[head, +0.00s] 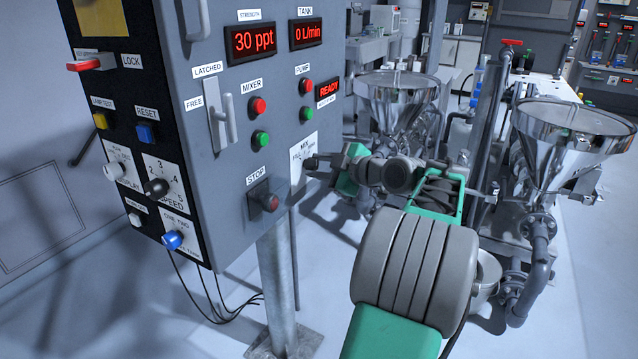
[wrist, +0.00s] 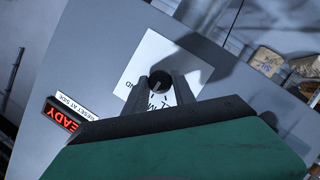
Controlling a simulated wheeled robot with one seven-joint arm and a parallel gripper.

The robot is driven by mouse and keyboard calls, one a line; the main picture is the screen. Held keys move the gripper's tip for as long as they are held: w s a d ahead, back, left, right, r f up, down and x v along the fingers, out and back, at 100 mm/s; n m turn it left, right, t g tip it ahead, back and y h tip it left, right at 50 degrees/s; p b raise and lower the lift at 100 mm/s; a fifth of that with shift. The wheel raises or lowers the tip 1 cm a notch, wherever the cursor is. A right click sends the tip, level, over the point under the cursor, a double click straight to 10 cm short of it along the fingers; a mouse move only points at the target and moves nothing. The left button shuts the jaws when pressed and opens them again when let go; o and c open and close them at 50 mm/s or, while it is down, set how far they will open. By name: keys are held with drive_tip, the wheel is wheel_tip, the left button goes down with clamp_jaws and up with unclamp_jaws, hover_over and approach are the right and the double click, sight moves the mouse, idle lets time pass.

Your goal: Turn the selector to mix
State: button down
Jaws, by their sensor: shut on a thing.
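The selector is a dark round knob on a white plate (wrist: 141,62) on the grey cabinet front. In the wrist view the selector knob (wrist: 158,80) has a pale pointer line and sits between my two fingertips. My gripper (wrist: 168,86) is shut on it. In the head view my gripper (head: 314,163) reaches the plate from the right and hides most of the knob. Which label the pointer faces is hard to tell.
The cabinet (head: 225,100) carries a mixer red button (head: 258,106), a pump red button (head: 305,86), a stop button (head: 268,203) and a latch handle (head: 224,122). The strength display (head: 254,41) reads 30 ppt. Steel hoppers (head: 575,130) stand at right. Open floor lies below.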

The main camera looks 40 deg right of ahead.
idle(0.4)
drive_tip(key=c, duration=1)
unclamp_jaws()
drive_tip(key=shift+c, duration=0.2)
drive_tip(key=v, duration=0.7)
drive_tip(key=shift+s, duration=0.4)
drive_tip(key=shift+a, duration=0.1)
